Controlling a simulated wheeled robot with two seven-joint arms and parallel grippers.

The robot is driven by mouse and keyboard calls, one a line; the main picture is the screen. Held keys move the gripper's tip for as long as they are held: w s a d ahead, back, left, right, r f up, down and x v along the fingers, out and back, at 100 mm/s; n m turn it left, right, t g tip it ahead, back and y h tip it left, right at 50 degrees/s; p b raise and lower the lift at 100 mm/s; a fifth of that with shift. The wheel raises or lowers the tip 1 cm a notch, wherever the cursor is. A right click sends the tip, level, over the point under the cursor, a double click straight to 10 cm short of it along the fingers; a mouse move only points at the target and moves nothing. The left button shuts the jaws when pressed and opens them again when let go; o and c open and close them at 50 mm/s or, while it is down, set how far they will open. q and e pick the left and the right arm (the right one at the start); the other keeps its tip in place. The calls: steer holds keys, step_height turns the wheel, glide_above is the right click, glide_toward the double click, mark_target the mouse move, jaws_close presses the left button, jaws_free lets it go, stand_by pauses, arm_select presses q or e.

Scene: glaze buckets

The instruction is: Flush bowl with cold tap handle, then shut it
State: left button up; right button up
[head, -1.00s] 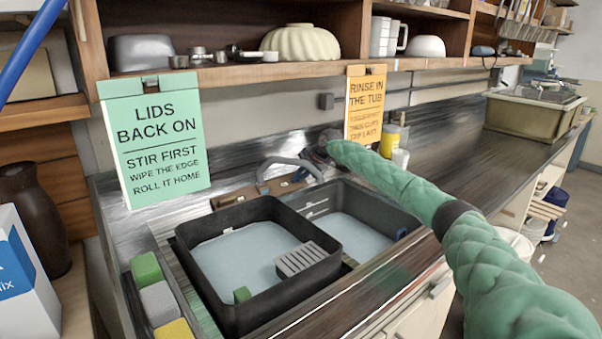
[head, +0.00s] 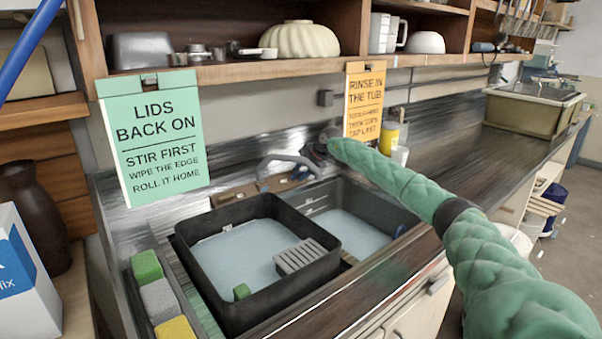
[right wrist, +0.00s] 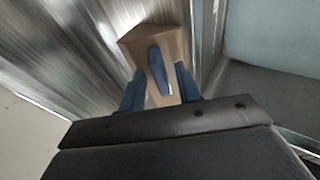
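The tap has a grey curved spout (head: 288,160) on a wooden block (head: 258,190) behind the sink. The dark sink bowl (head: 352,228) has a pale blue-grey floor; no running stream is discernible. My left gripper is out of view.
A black tub (head: 258,262) holding a grey slotted block (head: 300,257) stands left of the bowl. Sponges (head: 158,298) lie in a tray at front left. A yellow container (head: 389,138) and white cup (head: 400,156) stand behind my right arm. The counter to the right is mostly clear.

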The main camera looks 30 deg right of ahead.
steer(key=shift+s+d+r, duration=0.1)
steer(key=shift+s+r, duration=0.05)
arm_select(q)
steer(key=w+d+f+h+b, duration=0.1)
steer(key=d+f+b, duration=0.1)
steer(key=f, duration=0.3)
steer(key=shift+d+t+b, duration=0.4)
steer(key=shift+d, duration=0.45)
arm_select(e)
steer(key=s+d, duration=0.5)
steer(key=s, duration=0.6)
steer(key=shift+d+r, duration=0.25)
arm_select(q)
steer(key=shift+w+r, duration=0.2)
